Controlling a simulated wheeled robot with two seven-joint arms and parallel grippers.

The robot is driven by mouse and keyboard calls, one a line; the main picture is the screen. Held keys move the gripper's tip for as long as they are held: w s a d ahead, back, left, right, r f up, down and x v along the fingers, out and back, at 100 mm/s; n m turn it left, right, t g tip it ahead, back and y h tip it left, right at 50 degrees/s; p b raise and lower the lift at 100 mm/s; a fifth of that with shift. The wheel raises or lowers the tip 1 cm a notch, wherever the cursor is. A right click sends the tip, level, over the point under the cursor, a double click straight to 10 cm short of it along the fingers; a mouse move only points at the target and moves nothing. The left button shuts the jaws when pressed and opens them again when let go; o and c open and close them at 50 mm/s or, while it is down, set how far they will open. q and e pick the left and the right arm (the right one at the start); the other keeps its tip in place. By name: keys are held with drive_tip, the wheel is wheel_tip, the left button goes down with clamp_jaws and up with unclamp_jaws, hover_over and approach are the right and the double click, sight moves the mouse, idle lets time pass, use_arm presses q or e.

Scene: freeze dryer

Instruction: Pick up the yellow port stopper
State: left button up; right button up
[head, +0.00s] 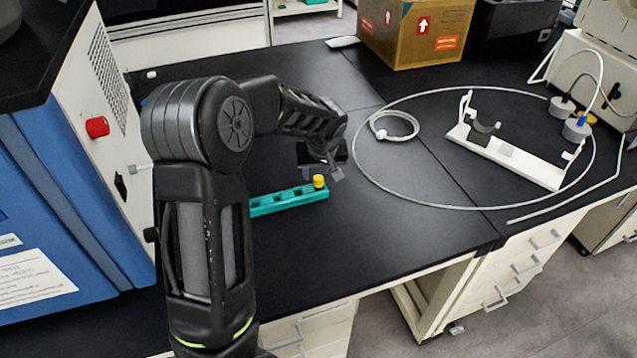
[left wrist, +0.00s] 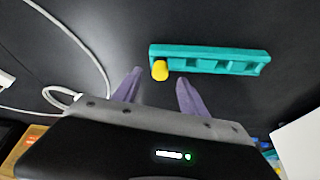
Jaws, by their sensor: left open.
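The yellow port stopper (head: 319,181) stands at the right end of a teal rack (head: 275,203) on the black bench. In the left wrist view, the stopper (left wrist: 160,70) sits at the left end of the rack (left wrist: 210,54), and the other slots look empty. My left gripper (head: 321,170) is open and close to the stopper, over that end of the rack. In the left wrist view, the purple fingers of the gripper (left wrist: 159,79) point toward the stopper, one to each side. I cannot tell the exact gap. My right gripper is not in view.
A blue and white machine with a red knob (head: 97,127) stands at the left. A coiled white tube (head: 395,126) and a white stand (head: 510,157) lie to the right. A cardboard box (head: 410,40) is at the back. The bench in front of the rack is clear.

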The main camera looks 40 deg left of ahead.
sight(319, 178)
use_arm(q)
drive_tip(key=p+x, duration=0.1)
drive_tip(key=x, duration=0.4)
drive_tip(key=shift+p, duration=0.3)
drive_tip(key=shift+r, duration=0.1)
clamp_jaws()
idle(0.4)
idle(0.4)
